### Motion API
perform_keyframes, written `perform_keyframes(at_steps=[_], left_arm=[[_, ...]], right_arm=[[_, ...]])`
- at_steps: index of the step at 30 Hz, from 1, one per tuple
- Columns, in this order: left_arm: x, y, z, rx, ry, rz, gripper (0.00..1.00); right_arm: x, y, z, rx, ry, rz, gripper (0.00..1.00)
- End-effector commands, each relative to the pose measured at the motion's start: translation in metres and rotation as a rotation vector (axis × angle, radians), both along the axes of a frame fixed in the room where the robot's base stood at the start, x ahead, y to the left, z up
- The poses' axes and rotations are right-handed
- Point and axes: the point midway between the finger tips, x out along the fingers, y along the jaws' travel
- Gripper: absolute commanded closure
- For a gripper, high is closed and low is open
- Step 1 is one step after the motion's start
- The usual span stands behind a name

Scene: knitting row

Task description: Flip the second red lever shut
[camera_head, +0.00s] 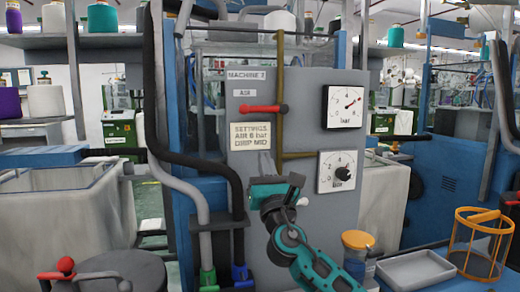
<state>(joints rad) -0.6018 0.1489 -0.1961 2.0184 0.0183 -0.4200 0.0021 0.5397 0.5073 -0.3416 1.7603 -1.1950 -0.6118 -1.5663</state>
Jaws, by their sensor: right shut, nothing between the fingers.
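A red lever (262,108) lies horizontally under the AIR label on the grey MACHINE panel (300,90). Another red handle with a round knob (62,267) shows at the lower left, beside a dark round lid. The picture does not tell which is the second lever. My right gripper (264,168) is in front of the panel, just below the settings sign, well below the AIR lever. It is shut and empty, and it hides part of the panel behind it. My left gripper is not in view.
A yellow-lidded jar (357,250), grey tray (417,269) and orange basket (478,243) stand at the lower right.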

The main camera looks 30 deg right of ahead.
Motion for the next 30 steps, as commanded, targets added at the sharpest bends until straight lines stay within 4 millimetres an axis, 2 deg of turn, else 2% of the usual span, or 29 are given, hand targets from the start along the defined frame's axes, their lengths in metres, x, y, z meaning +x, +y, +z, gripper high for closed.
perform_keyframes(at_steps=[3, 8, 25, 28, 30], left_arm=[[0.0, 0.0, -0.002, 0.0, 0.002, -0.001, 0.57], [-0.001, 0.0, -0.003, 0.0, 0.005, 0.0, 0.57], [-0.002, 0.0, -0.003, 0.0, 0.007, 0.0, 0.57], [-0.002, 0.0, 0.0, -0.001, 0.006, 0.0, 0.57], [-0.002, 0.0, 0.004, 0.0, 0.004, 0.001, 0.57]], right_arm=[[-0.013, 0.003, -0.01, 0.0, 0.001, 0.0, 1.0], [-0.021, 0.005, -0.014, 0.0, 0.0, 0.0, 1.0], [-0.021, 0.005, -0.016, 0.004, 0.002, 0.002, 1.0], [-0.02, 0.008, -0.032, 0.069, 0.035, 0.047, 1.0], [-0.019, 0.012, -0.06, 0.188, 0.088, 0.121, 1.0]])
